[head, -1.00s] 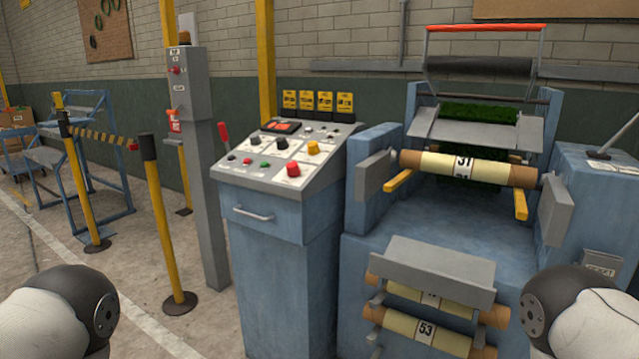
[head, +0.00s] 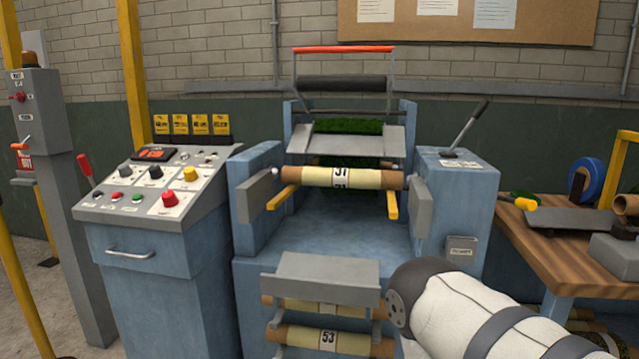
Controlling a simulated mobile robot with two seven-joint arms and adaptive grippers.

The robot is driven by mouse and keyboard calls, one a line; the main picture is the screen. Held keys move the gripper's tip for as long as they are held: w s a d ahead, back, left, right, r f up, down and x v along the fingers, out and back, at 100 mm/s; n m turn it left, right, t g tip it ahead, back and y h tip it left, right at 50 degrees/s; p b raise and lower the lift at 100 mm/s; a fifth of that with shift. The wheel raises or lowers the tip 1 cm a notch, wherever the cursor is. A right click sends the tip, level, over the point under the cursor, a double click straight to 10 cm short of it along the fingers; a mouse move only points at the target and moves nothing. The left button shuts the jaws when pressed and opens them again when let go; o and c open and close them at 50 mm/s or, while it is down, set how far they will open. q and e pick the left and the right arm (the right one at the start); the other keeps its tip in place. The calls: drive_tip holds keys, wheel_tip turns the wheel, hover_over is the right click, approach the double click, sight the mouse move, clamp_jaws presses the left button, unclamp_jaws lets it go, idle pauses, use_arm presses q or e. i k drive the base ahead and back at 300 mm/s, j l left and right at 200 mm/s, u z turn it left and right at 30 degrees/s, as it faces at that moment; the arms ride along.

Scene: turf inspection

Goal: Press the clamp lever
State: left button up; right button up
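A lever with a black handle (head: 470,125) stands tilted to the right on top of the blue machine's right housing (head: 456,195). A small label lies at its base, too small to read. A second lever with a red handle (head: 85,168) stands at the left side of the control console. I cannot tell from any marking which one is the clamp lever. Part of my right arm shows at the lower right, in front of the machine, apart from both levers in the picture. Neither of my grippers is in view.
The blue machine holds a roll marked 31 (head: 340,177) between yellow arms, with more rolls below. The sloped console (head: 150,195) with buttons stands to its left. A wooden bench (head: 530,240) with tools is at the right. A grey post (head: 45,130) stands at far left.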

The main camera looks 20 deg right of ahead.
sight(483, 105)
drive_tip(key=z, duration=1.5)
drive_tip(key=i+l+u, duration=0.5)
drive_tip(key=i+l, duration=0.1)
drive_tip(key=l, duration=0.05)
